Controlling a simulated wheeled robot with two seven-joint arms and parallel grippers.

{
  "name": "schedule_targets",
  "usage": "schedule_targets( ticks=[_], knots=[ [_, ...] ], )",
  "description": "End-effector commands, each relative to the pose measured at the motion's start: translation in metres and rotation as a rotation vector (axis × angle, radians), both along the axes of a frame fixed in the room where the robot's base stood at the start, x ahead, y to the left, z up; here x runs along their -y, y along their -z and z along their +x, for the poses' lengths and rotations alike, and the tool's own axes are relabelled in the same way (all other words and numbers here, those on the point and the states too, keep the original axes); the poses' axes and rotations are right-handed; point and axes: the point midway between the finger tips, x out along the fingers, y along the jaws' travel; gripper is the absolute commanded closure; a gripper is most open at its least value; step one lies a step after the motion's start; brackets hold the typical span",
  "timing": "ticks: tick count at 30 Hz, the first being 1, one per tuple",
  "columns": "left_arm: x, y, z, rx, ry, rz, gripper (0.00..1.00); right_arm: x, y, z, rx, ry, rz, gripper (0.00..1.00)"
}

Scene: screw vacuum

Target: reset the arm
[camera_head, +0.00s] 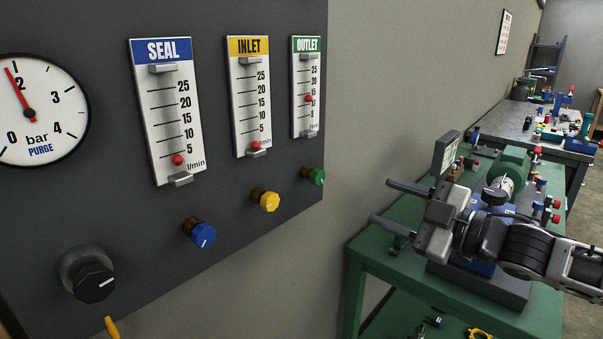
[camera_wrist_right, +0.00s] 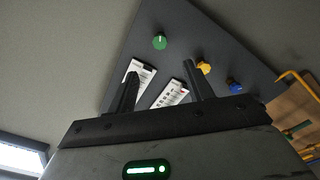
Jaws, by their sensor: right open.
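My right gripper (camera_head: 394,205) is in the right part of the head view, its arm coming in from the right. Its two fingers point left toward the wall panel, spread apart with nothing between them. In the right wrist view the fingers (camera_wrist_right: 160,92) are also apart and empty, with the dark panel (camera_wrist_right: 205,55) beyond them. The gripper is clear of the green knob (camera_head: 313,175), the yellow knob (camera_head: 265,200) and the blue knob (camera_head: 200,233). My left gripper is not in the head view.
The dark panel (camera_head: 110,215) carries a purge gauge (camera_head: 45,125), seal (camera_head: 168,120), inlet (camera_head: 250,95) and outlet (camera_head: 307,75) flow meters, and a black knob (camera_head: 90,278). A green bench (camera_head: 400,285) with machinery stands below my right arm. A grey table (camera_head: 500,122) is farther back.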

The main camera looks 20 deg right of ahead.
Motion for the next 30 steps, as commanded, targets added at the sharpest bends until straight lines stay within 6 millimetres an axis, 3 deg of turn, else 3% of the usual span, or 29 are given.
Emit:
schedule_targets(
  ticks=[2, 5, 8, 11, 15, 19, 24, 30],
  knots=[
    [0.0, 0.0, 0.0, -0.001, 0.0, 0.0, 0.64, 0.0, 0.004, 0.0, -0.007, 0.003, 0.006, 0.48],
    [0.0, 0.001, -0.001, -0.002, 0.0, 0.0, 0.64, 0.001, 0.029, -0.003, -0.05, 0.03, 0.04, 0.48],
    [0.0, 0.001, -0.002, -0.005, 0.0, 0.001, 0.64, -0.001, 0.08, -0.011, -0.138, 0.09, 0.104, 0.48],
    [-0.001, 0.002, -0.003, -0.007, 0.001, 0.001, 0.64, -0.011, 0.149, -0.031, -0.27, 0.173, 0.183, 0.48],
    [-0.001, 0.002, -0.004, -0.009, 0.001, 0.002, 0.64, -0.041, 0.24, -0.075, -0.471, 0.296, 0.287, 0.48],
    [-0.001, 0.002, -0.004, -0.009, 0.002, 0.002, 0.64, -0.079, 0.301, -0.122, -0.649, 0.4, 0.368, 0.48],
    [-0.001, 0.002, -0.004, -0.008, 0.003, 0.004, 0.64, -0.12, 0.343, -0.166, -0.813, 0.493, 0.435, 0.48],
    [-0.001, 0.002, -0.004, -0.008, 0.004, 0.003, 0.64, -0.138, 0.356, -0.184, -0.879, 0.528, 0.457, 0.48]
  ],
)
